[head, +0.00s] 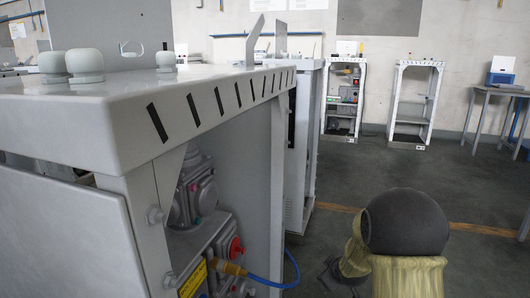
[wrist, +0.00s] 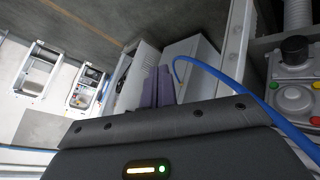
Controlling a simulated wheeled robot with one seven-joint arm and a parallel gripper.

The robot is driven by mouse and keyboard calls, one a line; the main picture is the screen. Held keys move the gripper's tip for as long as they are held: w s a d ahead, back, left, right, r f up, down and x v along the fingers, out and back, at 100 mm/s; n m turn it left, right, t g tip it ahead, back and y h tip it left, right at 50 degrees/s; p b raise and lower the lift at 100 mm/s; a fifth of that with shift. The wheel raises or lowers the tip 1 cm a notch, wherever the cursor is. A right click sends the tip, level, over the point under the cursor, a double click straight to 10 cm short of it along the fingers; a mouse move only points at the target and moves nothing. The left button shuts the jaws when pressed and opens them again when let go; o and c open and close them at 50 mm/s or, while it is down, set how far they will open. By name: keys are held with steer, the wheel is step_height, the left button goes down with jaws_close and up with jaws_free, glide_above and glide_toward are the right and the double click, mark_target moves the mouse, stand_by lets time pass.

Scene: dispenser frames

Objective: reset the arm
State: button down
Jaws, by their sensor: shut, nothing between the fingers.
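My gripper (wrist: 157,88) shows in the wrist view as two purple-grey fingers pressed together beyond the dark wrist housing, with nothing between them. It is shut and empty. In the head view the gripper is out of sight. Part of my arm (head: 405,222), a dark rounded joint with yellowish covering, stands at the lower right in the head view, to the right of the grey dispenser frame (head: 120,120).
A blue cable (head: 265,281) runs from a yellow connector in the near frame; in the wrist view the cable (wrist: 240,92) arcs close past the fingers. A red knob (head: 236,247) sits inside the frame. Two open frames (head: 398,64) stand at the back wall. The middle floor is clear.

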steer(key=s+a+r+m+g+p, duration=0.2)
steer(key=s+r+m, duration=0.1)
steer(key=s, duration=0.6)
steer(key=s+a+r+m+g+p, duration=0.15)
steer(key=s+r, duration=0.25)
steer(key=s, duration=0.5)
steer(key=s+a+r+m+g+p, duration=0.1)
steer(key=s+r+m+g+p, duration=0.15)
steer(key=s, duration=0.65)
steer(key=w+p+v, duration=0.2)
steer(key=p+v, duration=1)
steer(key=w+r+p+v, duration=0.1)
steer(key=w+p+v, duration=0.2)
steer(key=p+v, duration=0.9)
steer(key=w+r+p+v, duration=0.1)
steer(key=w+p+v, duration=0.2)
steer(key=p+v, duration=0.9)
steer(key=shift+w+m, duration=0.25)
steer(key=shift+m, duration=0.15)
